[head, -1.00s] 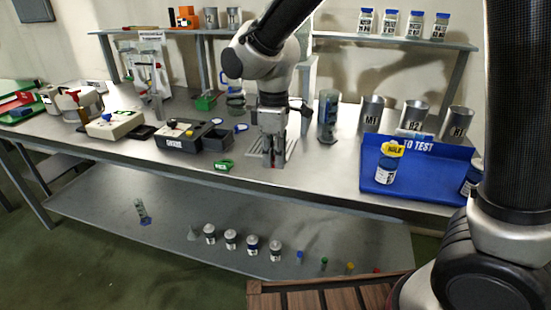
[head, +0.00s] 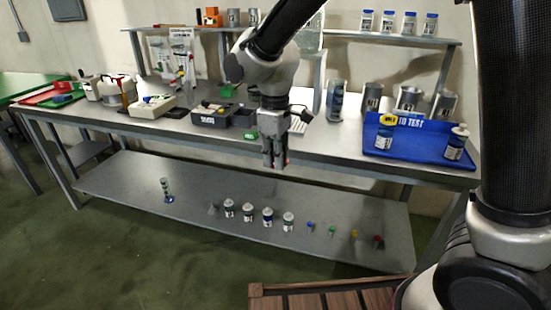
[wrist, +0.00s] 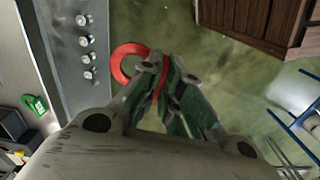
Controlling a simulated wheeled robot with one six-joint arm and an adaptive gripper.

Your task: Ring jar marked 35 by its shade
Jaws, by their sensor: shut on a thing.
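My gripper (head: 275,160) hangs in front of the table's front edge. In the wrist view my gripper (wrist: 162,68) is shut on a red ring (wrist: 122,62), which sticks out to the left of the fingertips. A jar with a yellow ring (head: 386,118) at its top stands at the left of the blue tray (head: 425,163). A second white-labelled jar (head: 456,143) stands at the tray's right, with no ring visible on it. The numbers on the jars are too small to read.
A green ring (wrist: 35,104) lies near the table edge, by the dark box (head: 212,115). Metal cups (head: 408,98) stand behind the tray. Several jars (head: 267,217) stand on the lower shelf. A wooden surface (head: 330,298) is at the front. Floor space is clear before the table.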

